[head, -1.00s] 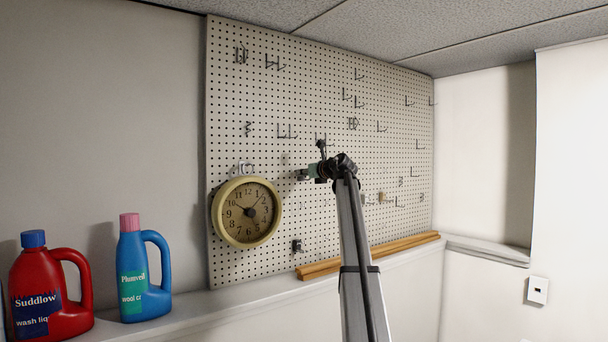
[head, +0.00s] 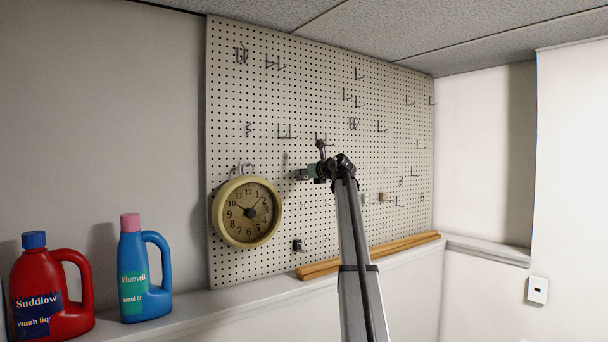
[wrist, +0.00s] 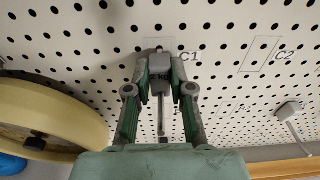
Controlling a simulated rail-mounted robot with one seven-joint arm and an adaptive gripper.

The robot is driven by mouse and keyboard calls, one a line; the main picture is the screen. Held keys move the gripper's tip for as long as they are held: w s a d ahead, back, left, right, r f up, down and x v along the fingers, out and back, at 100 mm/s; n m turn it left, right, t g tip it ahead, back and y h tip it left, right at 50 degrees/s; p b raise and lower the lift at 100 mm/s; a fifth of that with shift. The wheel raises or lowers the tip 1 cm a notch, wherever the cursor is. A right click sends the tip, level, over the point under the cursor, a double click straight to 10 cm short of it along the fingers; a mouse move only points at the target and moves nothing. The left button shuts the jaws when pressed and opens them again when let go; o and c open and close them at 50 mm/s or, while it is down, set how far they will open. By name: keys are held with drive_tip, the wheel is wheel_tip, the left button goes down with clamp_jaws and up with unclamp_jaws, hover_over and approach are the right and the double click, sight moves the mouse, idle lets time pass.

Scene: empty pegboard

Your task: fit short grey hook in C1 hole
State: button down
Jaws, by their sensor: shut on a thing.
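My gripper (wrist: 160,76) has green fingers shut on the short grey hook (wrist: 160,88) in the wrist view. The hook's thin arm runs down between the fingers in the picture. The hook's top sits close to the lower edge of the outlined C1 box (wrist: 158,44) on the pegboard (head: 300,80). Whether it touches the board cannot be told, and the fingers hide part of the box and its holes. In the head view my gripper (head: 300,175) is at the board, right of the clock, and the hook is too small to make out.
A round yellow clock (head: 231,228) hangs left of my gripper and shows large in the wrist view (wrist: 70,112). The C2 box (wrist: 262,54) lies to the right. Another grey hook (wrist: 288,112) sits lower right. Wooden strips (head: 370,256) lie on the ledge below.

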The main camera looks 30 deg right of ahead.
drive_tip(key=shift+w+r, duration=0.1)
drive_tip(key=shift+w, duration=0.55)
drive_tip(key=shift+w, duration=0.3)
drive_tip(key=c, duration=0.9)
unclamp_jaws()
drive_tip(key=shift+w+a, duration=0.1)
drive_tip(key=shift+w, duration=0.05)
drive_tip(key=shift+c, duration=0.2)
drive_tip(key=shift+s, duration=0.3)
drive_tip(key=s+r, duration=0.1)
drive_tip(key=s, duration=1)
drive_tip(key=shift+s+d+r, duration=0.15)
drive_tip(key=shift+s+d, duration=0.1)
drive_tip(key=shift+d, duration=0.05)
